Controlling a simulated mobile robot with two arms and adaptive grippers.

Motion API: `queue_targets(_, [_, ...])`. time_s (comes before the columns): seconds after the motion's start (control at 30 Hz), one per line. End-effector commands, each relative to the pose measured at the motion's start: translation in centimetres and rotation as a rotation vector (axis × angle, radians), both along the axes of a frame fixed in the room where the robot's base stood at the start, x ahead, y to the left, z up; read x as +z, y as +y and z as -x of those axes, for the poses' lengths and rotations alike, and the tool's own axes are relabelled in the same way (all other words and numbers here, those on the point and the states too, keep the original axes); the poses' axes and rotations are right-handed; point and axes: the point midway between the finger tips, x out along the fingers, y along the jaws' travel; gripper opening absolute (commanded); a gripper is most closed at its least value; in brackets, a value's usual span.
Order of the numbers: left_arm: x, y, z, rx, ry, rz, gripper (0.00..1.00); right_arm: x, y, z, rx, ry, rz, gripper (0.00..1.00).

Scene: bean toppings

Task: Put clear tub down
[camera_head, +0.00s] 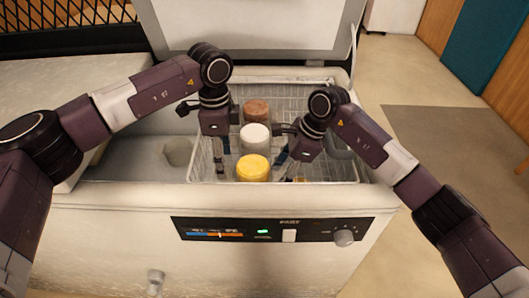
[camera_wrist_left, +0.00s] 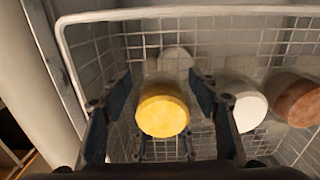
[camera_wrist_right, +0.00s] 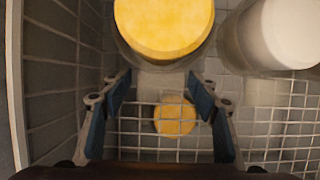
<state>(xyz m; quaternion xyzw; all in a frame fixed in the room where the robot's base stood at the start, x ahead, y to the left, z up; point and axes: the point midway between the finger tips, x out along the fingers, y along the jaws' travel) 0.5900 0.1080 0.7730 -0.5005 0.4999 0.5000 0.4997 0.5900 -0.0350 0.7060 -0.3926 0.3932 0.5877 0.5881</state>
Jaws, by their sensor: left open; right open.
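A tub with a yellow top (camera_head: 253,167) stands upright in the wire basket (camera_head: 314,94), nearest its front. In the right wrist view the tub (camera_wrist_right: 164,25) has see-through greyish sides below the yellow. My left gripper (camera_head: 222,164) is open, low in the basket to the left of this tub. In the left wrist view the tub (camera_wrist_left: 163,112) shows between its spread fingers. My right gripper (camera_head: 284,172) is open to the right of the tub. Its fingers (camera_wrist_right: 160,88) are spread and empty in the right wrist view. I cannot tell whether either gripper touches the tub.
A white-topped tub (camera_head: 255,136) and a brown-topped tub (camera_head: 256,110) stand behind in a row. The basket sits in a white chest with a raised lid (camera_head: 250,22) and a front control panel (camera_head: 268,232). A yellow disc (camera_wrist_right: 174,118) shows beyond the mesh, perhaps a reflection.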

Motion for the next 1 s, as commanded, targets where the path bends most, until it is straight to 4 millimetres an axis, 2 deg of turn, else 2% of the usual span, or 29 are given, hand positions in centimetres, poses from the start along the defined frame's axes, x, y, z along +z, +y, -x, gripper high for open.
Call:
queue_targets(0.03, [1.3, 0.0, -0.1, 0.000, -0.004, 0.000, 0.55, 0.0, 0.0, 0.0, 0.000, 0.000, 0.000, 0.55])
queue_targets(0.2, [4.3, 0.0, -0.1, 0.000, -0.002, -0.001, 0.55, 0.0, 0.0, 0.0, 0.000, 0.000, 0.000, 0.55])
queue_targets(0.47, [6.0, 0.0, 0.0, -0.001, 0.001, -0.001, 0.55, 0.5, -0.2, -0.1, -0.001, -0.002, 0.000, 0.55])
queue_targets(0.57, [6.1, 0.0, 0.0, -0.001, 0.001, -0.001, 0.55, 1.7, -0.7, -0.1, -0.001, -0.003, 0.000, 0.55])
queue_targets(0.8, [6.0, 0.0, 0.0, -0.001, 0.001, -0.001, 0.55, 6.4, -2.7, -0.1, -0.002, -0.004, 0.001, 0.55])
queue_targets(1.0, [6.0, 0.0, 0.0, -0.001, 0.001, -0.001, 0.55, 9.6, -4.0, -0.1, -0.001, -0.003, 0.000, 0.55])
